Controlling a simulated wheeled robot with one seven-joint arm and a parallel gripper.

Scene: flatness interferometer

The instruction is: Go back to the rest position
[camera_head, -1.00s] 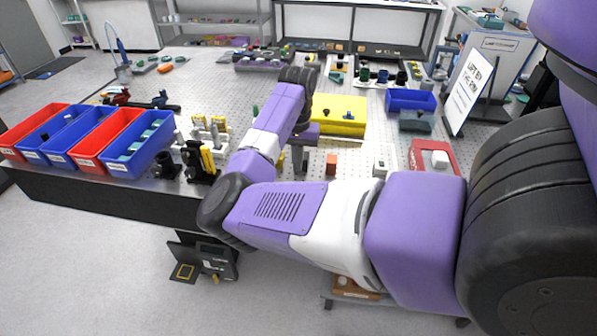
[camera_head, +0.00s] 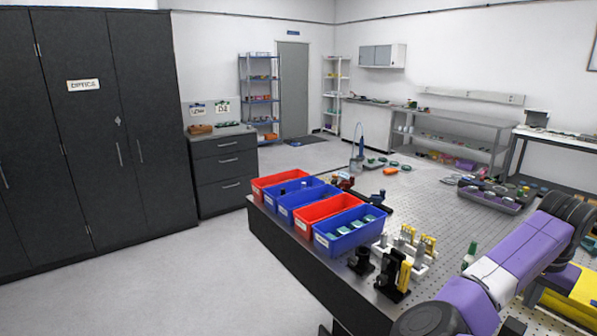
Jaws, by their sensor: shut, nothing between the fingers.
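My purple and white arm reaches in from the lower right of the head view over the perforated optical table (camera_head: 440,215). Its black wrist joint is at the right edge. My gripper (camera_head: 513,326) shows only in part, low behind the forearm, beside a yellow block (camera_head: 578,293). Its fingers are shut and I see nothing held in them. The fingertips are mostly hidden by the arm and the frame edge.
Red and blue bins (camera_head: 345,229) line the table's left edge. Black and yellow optic mounts (camera_head: 393,272) stand close to my forearm. A dark cabinet (camera_head: 85,140) and a drawer unit (camera_head: 223,170) stand left. The floor between is clear.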

